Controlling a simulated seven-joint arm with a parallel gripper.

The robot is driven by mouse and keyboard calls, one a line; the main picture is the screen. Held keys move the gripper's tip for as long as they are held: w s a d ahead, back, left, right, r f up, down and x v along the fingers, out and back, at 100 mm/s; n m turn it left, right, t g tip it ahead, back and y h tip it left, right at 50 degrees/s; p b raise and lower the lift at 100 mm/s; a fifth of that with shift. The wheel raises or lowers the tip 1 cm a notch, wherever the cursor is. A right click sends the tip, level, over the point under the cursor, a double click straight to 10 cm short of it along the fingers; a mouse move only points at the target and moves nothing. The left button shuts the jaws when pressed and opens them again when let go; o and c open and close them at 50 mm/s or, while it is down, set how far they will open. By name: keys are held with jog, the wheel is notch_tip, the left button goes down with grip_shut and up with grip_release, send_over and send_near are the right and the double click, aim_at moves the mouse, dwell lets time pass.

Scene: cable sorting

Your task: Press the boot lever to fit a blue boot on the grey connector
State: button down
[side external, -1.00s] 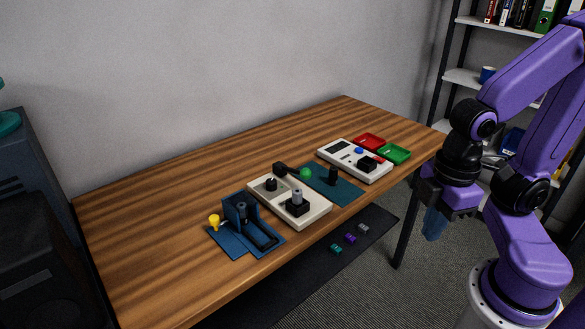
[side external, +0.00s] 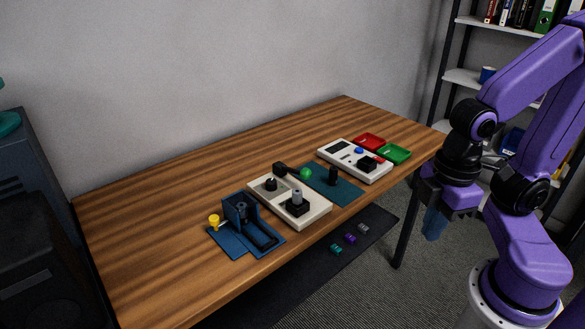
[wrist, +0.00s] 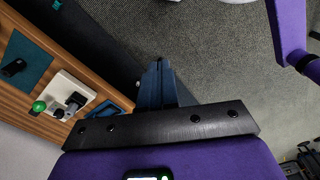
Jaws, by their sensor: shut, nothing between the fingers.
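My gripper (side external: 434,224) is shut and empty, off the table's right front side; its blue fingers also show in the wrist view (wrist: 159,82). A grey connector (side external: 297,193) stands upright on a black block in the cream tray (side external: 318,217); it also shows in the wrist view (wrist: 76,98). A black lever with a green knob (side external: 305,174) reaches over that tray's back edge. A blue fixture (side external: 231,206) with a yellow knob (side external: 214,219) stands left of the tray. The frames do not show which knob belongs to the boot lever. No blue boot can be made out.
A teal mat (side external: 345,191) with a black upright piece (side external: 333,176) lies right of the tray. Beyond are a white tester (side external: 350,172), a red bin (side external: 370,141) and a green bin (side external: 396,154). Small coloured parts (side external: 350,238) lie on a dark surface below the table's front edge.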

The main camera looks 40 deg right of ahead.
dwell(0.3)
jog(key=w+a+r+m, duration=0.1)
jog(key=w+a+m, duration=0.35)
jog(key=w, duration=0.55)
jog(key=m+t, duration=0.6)
jog(key=m, duration=1)
send_over(293, 170)
jog(key=s, duration=0.1)
jog(key=shift+d+r+y, duration=0.3)
jog(key=shift+d, duration=0.1)
jog(key=shift+f, duration=0.1)
jog(key=shift+s+f, duration=0.45)
jog(key=shift+f, duration=0.95)
jog(key=shift+s+f, duration=0.45)
jog(key=shift+f, duration=0.9)
jog(key=shift+s+f, duration=0.45)
jog(key=shift+f, duration=0.95)
jog(key=shift+f, duration=0.1)
